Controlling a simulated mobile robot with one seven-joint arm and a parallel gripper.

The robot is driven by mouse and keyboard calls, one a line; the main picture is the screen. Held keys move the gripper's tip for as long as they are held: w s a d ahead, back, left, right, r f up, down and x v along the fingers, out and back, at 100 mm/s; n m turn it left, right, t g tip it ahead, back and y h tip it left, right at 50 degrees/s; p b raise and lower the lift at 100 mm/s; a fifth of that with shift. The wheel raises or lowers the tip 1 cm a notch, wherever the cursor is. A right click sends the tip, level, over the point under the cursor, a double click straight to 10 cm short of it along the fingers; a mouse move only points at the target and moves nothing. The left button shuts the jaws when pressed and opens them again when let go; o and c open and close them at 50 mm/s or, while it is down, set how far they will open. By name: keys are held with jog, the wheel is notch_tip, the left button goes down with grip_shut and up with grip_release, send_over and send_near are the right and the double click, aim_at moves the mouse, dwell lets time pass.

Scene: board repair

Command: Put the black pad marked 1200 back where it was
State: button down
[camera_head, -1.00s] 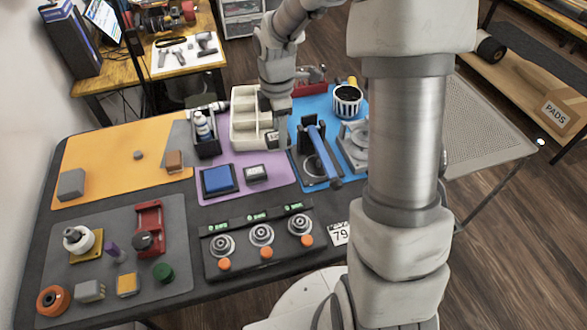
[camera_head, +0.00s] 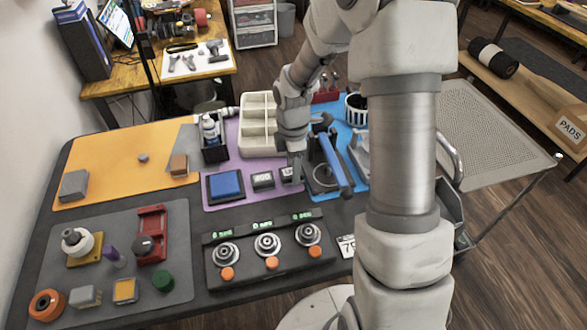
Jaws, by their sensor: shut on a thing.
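My gripper (camera_head: 292,168) points down over the right edge of the purple mat (camera_head: 240,194). It is shut on a small dark pad (camera_head: 287,175) with a pale label. The marking is too small to read. The held pad is at or just above the mat; I cannot tell whether it touches. A similar small dark pad with a pale label (camera_head: 262,181) lies on the mat just left of it. My gripper's fingers and wrist hide part of the held pad.
A dark tray with a blue block (camera_head: 226,184) sits left of the pads. A cream bin (camera_head: 258,128) stands behind. A blue-handled tool (camera_head: 336,163) stands close on the right, on a blue mat. A black panel with dials (camera_head: 268,263) lies in front.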

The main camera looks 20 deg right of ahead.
jog(key=shift+f, duration=0.1)
jog(key=shift+c, duration=1.5)
grip_release()
notch_tip(320, 180, up, 13)
jog(key=p, duration=0.3)
jog(key=s+r+m+t, duration=0.5)
jog(key=s+r+m, duration=1)
jog(key=s+m, duration=0.3)
jog(key=shift+s+a+r+t, duration=0.2)
jog(key=shift+s+a+t, duration=0.1)
jog(key=shift+s, duration=0.9)
